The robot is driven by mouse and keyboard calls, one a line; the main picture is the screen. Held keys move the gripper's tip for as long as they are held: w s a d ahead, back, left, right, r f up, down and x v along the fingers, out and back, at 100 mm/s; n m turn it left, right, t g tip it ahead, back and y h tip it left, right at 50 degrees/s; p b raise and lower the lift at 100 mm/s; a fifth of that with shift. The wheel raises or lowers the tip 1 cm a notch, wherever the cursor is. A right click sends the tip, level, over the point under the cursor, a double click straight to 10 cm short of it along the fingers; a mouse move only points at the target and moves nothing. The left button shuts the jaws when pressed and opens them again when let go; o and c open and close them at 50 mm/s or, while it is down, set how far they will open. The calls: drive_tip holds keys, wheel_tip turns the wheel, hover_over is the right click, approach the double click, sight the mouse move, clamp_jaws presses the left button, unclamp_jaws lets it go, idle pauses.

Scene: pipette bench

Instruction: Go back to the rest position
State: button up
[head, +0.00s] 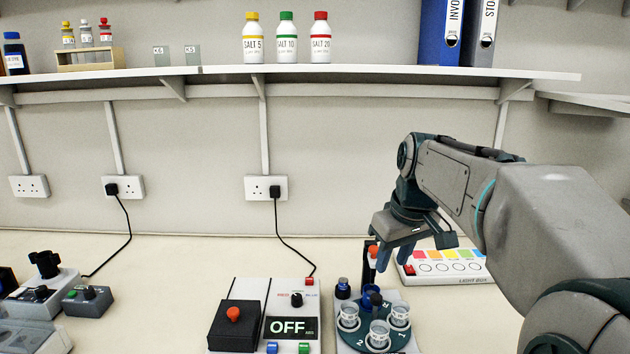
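My gripper (393,256) hangs from my arm, which comes in from the right. Its dark blue fingers point down, above the back of the round carousel (352,338) and in front of the back wall. The fingers overlap in this view, so I cannot tell how far apart they are. No held object shows between them. A dark post with an orange-red top (373,250) stands close beside the fingers in the picture; I cannot tell whether they touch.
The carousel carries several clear cups. Left of it is a box with an OFF display (291,328). A light box panel (446,267) lies behind, partly hidden by my arm. The wall shelf (350,70) holds bottles and binders. Bare bench lies at left centre.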

drive_tip(key=s+f+m, duration=0.2)
drive_tip(key=s+f, duration=0.5)
drive_tip(key=s, duration=0.2)
drive_tip(key=s+f+m+h, duration=0.1)
drive_tip(key=s+f+m, duration=0.2)
drive_tip(key=s+f, duration=0.3)
drive_tip(key=s, duration=0.4)
drive_tip(key=shift+f, duration=0.4)
